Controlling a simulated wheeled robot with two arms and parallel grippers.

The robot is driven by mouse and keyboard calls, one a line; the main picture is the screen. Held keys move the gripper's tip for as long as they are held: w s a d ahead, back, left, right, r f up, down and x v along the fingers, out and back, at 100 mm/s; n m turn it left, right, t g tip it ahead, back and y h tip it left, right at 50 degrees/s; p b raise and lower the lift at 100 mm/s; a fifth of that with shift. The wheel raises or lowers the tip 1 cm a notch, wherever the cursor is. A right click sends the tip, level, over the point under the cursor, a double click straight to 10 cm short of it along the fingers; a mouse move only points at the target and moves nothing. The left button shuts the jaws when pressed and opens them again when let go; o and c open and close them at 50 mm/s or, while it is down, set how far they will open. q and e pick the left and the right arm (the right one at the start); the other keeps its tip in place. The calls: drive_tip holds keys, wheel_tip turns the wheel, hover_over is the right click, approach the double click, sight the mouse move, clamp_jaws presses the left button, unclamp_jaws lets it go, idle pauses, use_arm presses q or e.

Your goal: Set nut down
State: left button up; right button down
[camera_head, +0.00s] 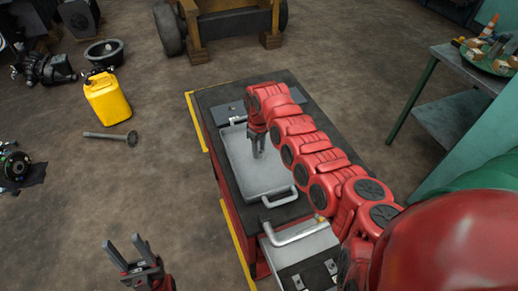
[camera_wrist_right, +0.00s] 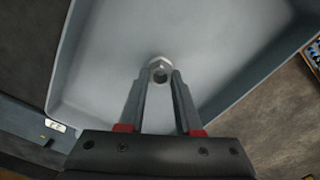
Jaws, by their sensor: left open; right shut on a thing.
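The nut (camera_wrist_right: 160,70) is a small silvery ring in the right wrist view, between the tips of my right gripper (camera_wrist_right: 159,82). My right gripper is shut on it, over the grey tray (camera_wrist_right: 95,60). I cannot tell whether the nut touches the tray floor. In the head view my right gripper (camera_head: 258,149) points down into the tray (camera_head: 243,172), and the nut is too small to make out there. My left gripper (camera_head: 125,250) is open and empty at the lower left, over the floor and apart from the cart.
The tray sits on a red cart with a dark top (camera_head: 215,93). A yellow canister (camera_head: 107,98), a black bowl (camera_head: 104,53) and a metal rod-like part (camera_head: 110,137) are on the floor at left. A green workbench (camera_head: 465,110) stands at right.

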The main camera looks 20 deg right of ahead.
drive_tip(key=shift+s+f, duration=0.1)
drive_tip(key=shift+f, duration=0.45)
drive_tip(key=shift+d, duration=0.1)
drive_tip(key=shift+f, duration=0.1)
drive_tip(key=shift+f, duration=0.1)
drive_tip(key=c, duration=0.6)
unclamp_jaws()
